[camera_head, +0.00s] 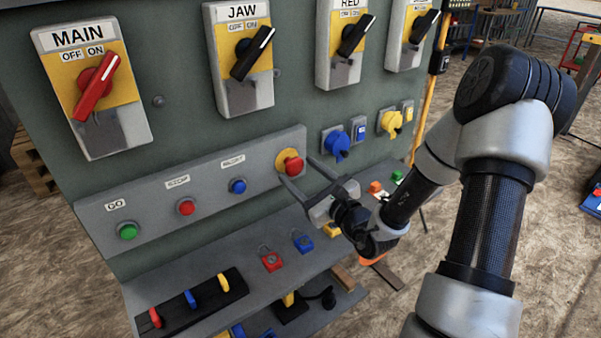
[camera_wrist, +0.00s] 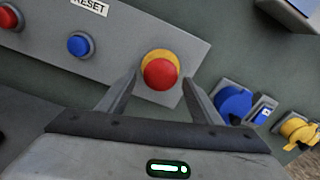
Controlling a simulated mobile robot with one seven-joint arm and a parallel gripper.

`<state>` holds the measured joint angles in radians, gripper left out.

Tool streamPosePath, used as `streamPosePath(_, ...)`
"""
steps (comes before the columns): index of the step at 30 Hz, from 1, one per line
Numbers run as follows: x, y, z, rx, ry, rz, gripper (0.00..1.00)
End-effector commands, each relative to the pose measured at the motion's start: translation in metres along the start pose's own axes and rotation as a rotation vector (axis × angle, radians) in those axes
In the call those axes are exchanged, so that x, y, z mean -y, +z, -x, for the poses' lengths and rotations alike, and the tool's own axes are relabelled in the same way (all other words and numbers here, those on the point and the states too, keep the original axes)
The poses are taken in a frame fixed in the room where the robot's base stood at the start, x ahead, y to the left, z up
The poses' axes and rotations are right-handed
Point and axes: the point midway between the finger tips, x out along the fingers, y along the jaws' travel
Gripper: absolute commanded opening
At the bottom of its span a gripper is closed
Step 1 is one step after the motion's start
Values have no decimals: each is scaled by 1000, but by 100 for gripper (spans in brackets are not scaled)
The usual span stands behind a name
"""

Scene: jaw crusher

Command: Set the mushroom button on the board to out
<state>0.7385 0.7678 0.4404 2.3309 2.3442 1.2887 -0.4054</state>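The mushroom button (camera_head: 293,165) is a red cap on a yellow round base at the right end of a sloped grey button strip on the board. It also shows in the wrist view (camera_wrist: 160,74), near the top middle. My gripper (camera_head: 300,172) is open, with its two fingers pointing at the board. In the wrist view my gripper (camera_wrist: 158,88) has one finger on each side of the button, with visible gaps between them and the red cap. I cannot tell how deep the fingertips reach. Nothing hides the cap in the wrist view.
A green button (camera_head: 128,231), a red button (camera_head: 186,207) and a blue button (camera_head: 238,186) sit left along the strip. A blue socket (camera_head: 336,143) and a yellow socket (camera_head: 390,122) are to the right. Below, a shelf (camera_head: 200,265) holds padlocks. Rotary switches line the top.

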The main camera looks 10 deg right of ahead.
Motion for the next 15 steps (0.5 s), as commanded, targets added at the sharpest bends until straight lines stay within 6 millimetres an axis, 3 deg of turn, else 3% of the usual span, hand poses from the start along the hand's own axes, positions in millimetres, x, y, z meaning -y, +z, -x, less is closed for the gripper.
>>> streamPosePath(10,0,1,2,1,-1,1,60)
streamPosePath(15,1,0,25,-2,-3,0,60)
